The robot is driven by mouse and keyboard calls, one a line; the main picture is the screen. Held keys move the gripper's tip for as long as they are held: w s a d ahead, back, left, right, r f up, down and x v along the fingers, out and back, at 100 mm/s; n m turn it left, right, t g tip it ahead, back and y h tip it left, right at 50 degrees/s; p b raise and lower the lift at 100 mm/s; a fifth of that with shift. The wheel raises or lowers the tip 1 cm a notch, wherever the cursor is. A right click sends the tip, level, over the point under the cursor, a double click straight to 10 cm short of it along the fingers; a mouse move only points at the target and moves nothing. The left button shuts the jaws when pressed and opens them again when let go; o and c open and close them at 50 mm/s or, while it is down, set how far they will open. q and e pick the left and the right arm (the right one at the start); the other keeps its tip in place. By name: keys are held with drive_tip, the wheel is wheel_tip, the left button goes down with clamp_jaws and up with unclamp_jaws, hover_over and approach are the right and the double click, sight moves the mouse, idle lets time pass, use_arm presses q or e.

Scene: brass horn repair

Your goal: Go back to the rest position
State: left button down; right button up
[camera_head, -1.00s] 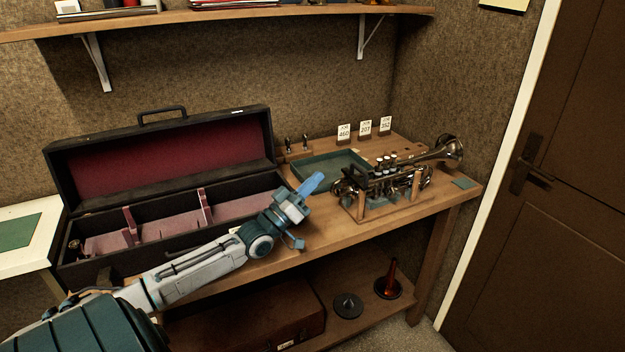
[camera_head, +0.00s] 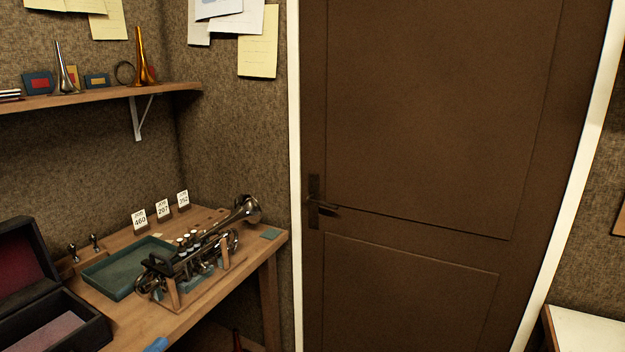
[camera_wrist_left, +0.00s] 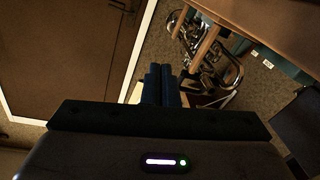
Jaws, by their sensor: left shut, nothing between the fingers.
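Only the blue fingertips of my left gripper (camera_head: 156,345) show at the bottom edge of the head view, in front of the workbench. In the left wrist view the two dark blue fingers of the left gripper (camera_wrist_left: 161,84) lie together, shut, with nothing held. A brass horn (camera_head: 195,256) rests on a wooden stand on the bench, beyond and to the right of the fingertips, apart from them. The horn also shows in the left wrist view (camera_wrist_left: 188,35). My right gripper is in neither view.
The workbench (camera_head: 130,322) holds a green tray (camera_head: 113,276) and an open dark case (camera_head: 75,318) at the left. Numbered cards (camera_head: 162,209) stand at the back. A closed brown door (camera_head: 420,150) fills the middle. A shelf (camera_head: 95,97) hangs above.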

use_arm(q)
drive_tip(key=s+d+f+m+g+y, duration=0.2)
drive_tip(key=s+d+f+g+y, duration=0.1)
drive_tip(key=s+d+f+g, duration=0.55)
drive_tip(key=s+d+f+g+y, duration=0.1)
drive_tip(key=s+f+g, duration=0.2)
drive_tip(key=s, duration=0.7)
drive_tip(key=s+d+f+g+y, duration=0.1)
drive_tip(key=s+f+g+y, duration=0.15)
drive_tip(key=s, duration=0.75)
drive_tip(key=a+f+n+g, duration=0.1)
drive_tip(key=a+f+g, duration=0.15)
drive_tip(key=f, duration=2.85)
drive_tip(key=s+a+f, duration=0.2)
drive_tip(key=s+f, duration=1.6)
drive_tip(key=shift+f+h, duration=0.4)
drive_tip(key=shift+h, duration=0.05)
